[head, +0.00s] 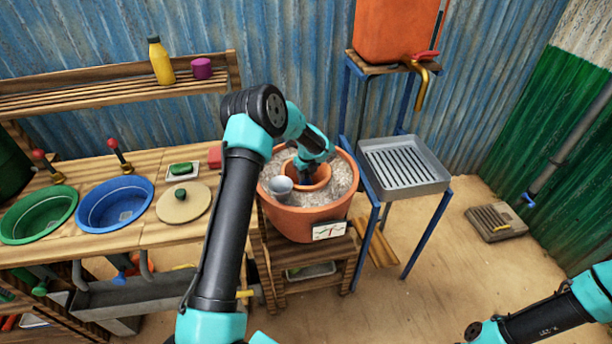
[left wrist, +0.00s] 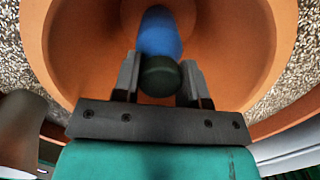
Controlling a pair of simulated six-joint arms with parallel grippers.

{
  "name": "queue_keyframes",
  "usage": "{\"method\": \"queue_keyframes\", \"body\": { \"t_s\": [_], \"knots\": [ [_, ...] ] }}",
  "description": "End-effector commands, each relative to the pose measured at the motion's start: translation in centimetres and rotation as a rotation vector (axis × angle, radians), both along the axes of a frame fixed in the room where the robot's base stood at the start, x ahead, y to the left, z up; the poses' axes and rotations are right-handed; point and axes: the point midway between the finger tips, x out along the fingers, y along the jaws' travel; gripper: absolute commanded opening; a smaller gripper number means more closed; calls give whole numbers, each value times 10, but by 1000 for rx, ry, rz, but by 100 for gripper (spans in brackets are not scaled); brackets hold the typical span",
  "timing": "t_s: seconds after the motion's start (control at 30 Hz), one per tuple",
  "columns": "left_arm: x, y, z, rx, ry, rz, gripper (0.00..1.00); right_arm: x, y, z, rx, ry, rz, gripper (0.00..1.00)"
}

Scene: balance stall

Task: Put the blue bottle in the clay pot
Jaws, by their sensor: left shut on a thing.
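The blue bottle (left wrist: 160,35) shows in the left wrist view with its dark cap (left wrist: 160,77) between the fingers of my left gripper (left wrist: 160,88). The gripper is shut on it near the cap. The bottle points down into the round clay pot (left wrist: 85,45), whose orange inner wall surrounds it. Whether the bottle touches the bottom is unclear. In the head view, my left gripper (head: 304,172) reaches into the clay pot (head: 323,183), and the bottle is hidden. My right gripper is out of view; only part of that arm shows at lower right.
The clay pot sits in grey gravel (head: 343,178) inside a larger terracotta pot (head: 303,224). A grey cup (head: 281,186) stands on the gravel at left. A metal drain tray (head: 405,165) stands to the right, and blue (head: 115,205) and green basins (head: 38,214) to the left.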

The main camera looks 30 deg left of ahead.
Motion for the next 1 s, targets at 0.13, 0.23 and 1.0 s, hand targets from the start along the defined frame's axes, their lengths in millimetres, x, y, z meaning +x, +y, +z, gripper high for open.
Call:
{"method": "queue_keyframes", "body": {
  "t_s": [0.13,0.23,1.0],
  "knots": [
    [1,0,-9,1,-3,0,0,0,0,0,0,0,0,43],
    [1,0,-9,1,-3,0,0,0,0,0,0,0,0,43],
    [0,0,-12,0,-1,0,65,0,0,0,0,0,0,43]
  ]
}}
